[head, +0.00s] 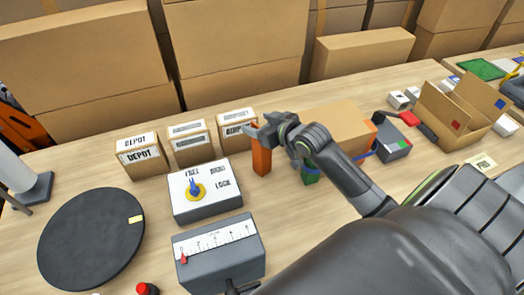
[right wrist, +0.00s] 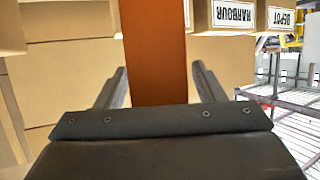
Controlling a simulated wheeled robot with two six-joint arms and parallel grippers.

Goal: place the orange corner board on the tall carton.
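The orange corner board (head: 262,161) is upright in the middle of the table in the head view. I cannot tell which is the tall carton. My left gripper is not in view.
A dial box (head: 206,204) and a grey gauge box (head: 219,255) stand in front of the cartons. A black turntable (head: 90,240) is at left. A green piece (head: 310,174) and a brown box (head: 338,125) are right of the board. An open carton (head: 462,122) stands further right.

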